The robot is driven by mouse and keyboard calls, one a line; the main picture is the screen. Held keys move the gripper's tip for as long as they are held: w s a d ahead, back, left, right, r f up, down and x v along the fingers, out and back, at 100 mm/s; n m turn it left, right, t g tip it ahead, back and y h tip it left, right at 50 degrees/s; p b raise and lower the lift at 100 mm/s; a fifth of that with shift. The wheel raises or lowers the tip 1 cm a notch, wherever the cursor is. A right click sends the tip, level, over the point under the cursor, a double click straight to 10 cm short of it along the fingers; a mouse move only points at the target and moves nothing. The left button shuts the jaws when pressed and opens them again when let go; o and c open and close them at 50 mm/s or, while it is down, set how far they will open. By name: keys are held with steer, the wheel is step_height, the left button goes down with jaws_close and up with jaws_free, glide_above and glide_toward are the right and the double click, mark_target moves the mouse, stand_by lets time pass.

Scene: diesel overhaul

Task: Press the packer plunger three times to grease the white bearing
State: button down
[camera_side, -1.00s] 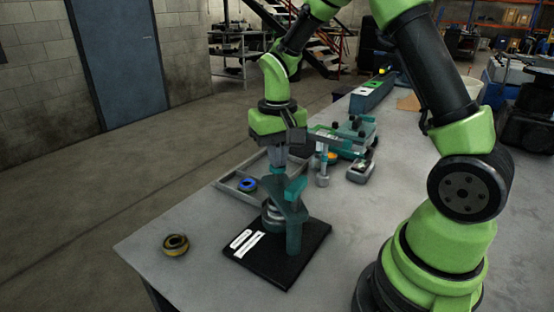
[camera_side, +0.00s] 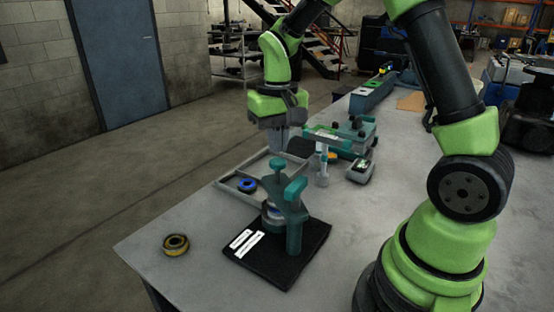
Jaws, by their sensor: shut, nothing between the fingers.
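The teal bearing packer stands upright on a black base plate (camera_side: 308,243) with white labels near the front of the table. Its plunger (camera_side: 280,164) has a round teal knob on a stem and stands up, clear of the packer's arm. A round, pale, greyish part (camera_side: 271,213) sits in the packer under the arm; it is partly hidden, and I cannot tell whether it is the white bearing. My gripper (camera_side: 281,148) points down, shut and empty, just above or behind the plunger knob; the exact gap is unclear.
A yellow-and-black bearing (camera_side: 176,244) lies at the table's left front. A blue-centred bearing (camera_side: 247,185) lies in a grey tray (camera_side: 226,187) behind the packer. A teal-and-grey device (camera_side: 345,138) and a grey box (camera_side: 361,171) stand farther back. The table's front is mostly clear.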

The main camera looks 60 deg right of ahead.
mark_target(278, 161)
steer(key=shift+f, duration=0.15)
steer(key=shift+f, duration=1.75)
steer(key=shift+r, duration=1.9)
steer(key=shift+r, duration=2.5)
